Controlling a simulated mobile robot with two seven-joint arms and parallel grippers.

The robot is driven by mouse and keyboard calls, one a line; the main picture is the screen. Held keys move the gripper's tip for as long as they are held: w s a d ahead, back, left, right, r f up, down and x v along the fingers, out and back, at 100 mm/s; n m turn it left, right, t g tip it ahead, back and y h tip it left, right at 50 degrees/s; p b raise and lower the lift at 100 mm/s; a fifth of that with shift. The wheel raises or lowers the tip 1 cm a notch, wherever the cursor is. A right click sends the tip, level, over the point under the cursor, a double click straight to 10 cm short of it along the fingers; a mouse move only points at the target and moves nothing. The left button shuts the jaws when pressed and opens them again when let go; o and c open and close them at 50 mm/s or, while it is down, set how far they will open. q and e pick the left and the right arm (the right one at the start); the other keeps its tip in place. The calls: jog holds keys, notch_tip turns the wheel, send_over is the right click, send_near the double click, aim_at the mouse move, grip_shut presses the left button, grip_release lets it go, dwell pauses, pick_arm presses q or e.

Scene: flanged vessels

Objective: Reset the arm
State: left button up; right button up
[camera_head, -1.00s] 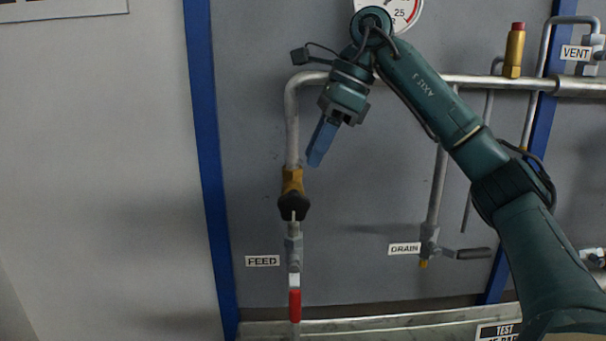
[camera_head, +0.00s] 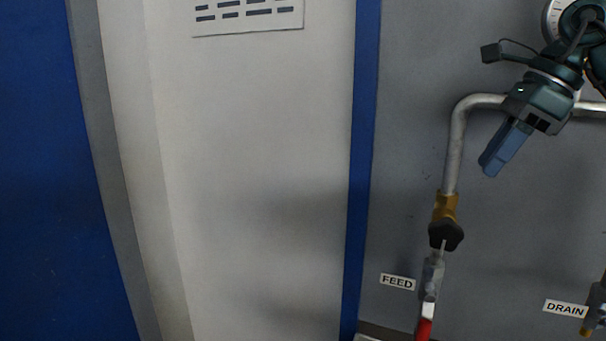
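My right arm comes in at the upper right edge of the head view, with its gripper (camera_head: 492,160) hanging down and tilted to the left. The blue fingers lie close together and hold nothing that I can see. The gripper is in front of the grey panel, just right of the bent feed pipe (camera_head: 455,150) and above the black valve knob (camera_head: 446,235). I cannot tell its distance from the pipe. My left gripper is not in view.
The FEED label (camera_head: 398,282) is beside the feed line with its red handle (camera_head: 424,331). The DRAIN label (camera_head: 565,309) is at lower right. A blue post (camera_head: 362,170) borders a white wall panel (camera_head: 250,150). A blue surface (camera_head: 60,200) fills the far left.

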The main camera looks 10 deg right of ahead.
jog(key=w+a+f+m+t+y, duration=0.1)
jog(key=w+a+f+m+y, duration=0.15)
jog(key=a+y, duration=0.85)
jog(key=w+a+f+m+t+y, duration=0.1)
jog(key=a+f+m+y, duration=0.3)
jog(key=a, duration=1.4)
jog(key=d+f+m+t+h, duration=0.6)
jog(key=f+m+h, duration=0.35)
jog(key=m, duration=0.65)
jog(key=d+f+m+t+h, duration=0.7)
jog(key=f+m, duration=0.3)
jog(key=m, duration=0.6)
jog(key=s+d+f+m+g+h, duration=0.25)
jog(key=s+f+m+g, duration=0.35)
jog(key=s+f, duration=0.6)
jog(key=s+f+m+g, duration=0.1)
jog(key=s+f+g, duration=0.7)
jog(key=s, duration=0.6)
jog(key=w+a+f+t+y+p, duration=0.3)
jog(key=w+a+f+t, duration=0.1)
jog(key=w+a+t, duration=0.2)
jog(key=shift+a+n+t, duration=0.35)
jog(key=shift+a+t, duration=0.15)
